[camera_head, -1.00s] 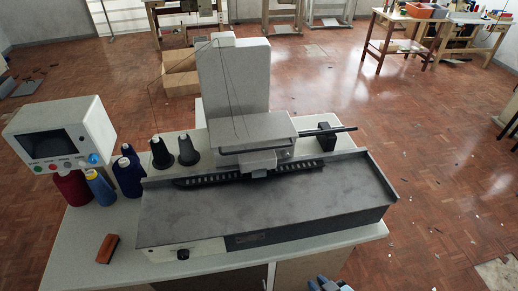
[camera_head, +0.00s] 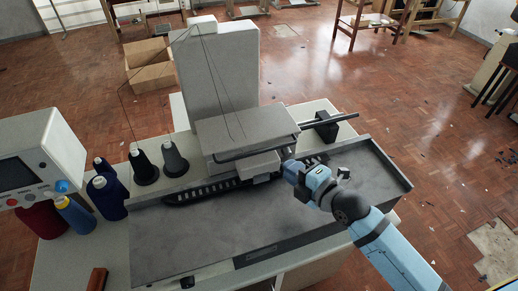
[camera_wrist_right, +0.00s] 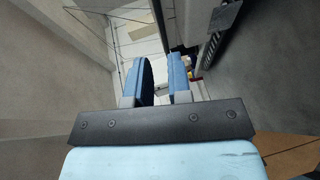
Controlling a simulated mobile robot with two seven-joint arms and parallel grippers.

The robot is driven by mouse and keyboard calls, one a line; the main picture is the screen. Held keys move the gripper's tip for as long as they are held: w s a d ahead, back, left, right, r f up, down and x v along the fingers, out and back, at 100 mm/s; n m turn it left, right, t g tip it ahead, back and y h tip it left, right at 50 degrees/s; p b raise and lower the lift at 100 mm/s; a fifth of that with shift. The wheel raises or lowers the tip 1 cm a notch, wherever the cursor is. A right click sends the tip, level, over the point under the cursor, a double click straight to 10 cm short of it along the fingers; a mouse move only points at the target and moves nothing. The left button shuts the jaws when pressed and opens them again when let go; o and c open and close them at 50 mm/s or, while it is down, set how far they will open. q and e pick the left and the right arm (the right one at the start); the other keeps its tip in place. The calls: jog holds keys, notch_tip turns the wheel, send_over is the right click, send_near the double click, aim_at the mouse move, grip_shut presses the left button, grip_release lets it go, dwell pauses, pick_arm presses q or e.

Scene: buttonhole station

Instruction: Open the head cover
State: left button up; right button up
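The buttonhole machine stands on its table with a tall light-grey column (camera_head: 218,70). The head cover, which I take to be the grey box-like lid (camera_head: 245,126) at the front of the head, looks down, with a dark rim along its lower front edge. My right gripper (camera_head: 287,167) is at the lower right front of the head, beside the small grey block (camera_head: 260,165); contact cannot be told. In the right wrist view its two blue fingers (camera_wrist_right: 163,80) stand apart with nothing seen between them. My left gripper is not in view.
The flat grey bed (camera_head: 220,225) lies in front of the head. A black rod (camera_head: 330,120) sticks out right. Thread cones (camera_head: 174,158) and a control box (camera_head: 35,160) stand left. A red-brown block (camera_head: 97,280) lies at the front left.

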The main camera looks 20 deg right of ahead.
aim_at(261, 151)
jog(key=p+x, duration=0.1)
jog(key=x, duration=1)
jog(key=shift+w+f, duration=0.1)
jog(key=shift+w, duration=0.1)
grip_shut()
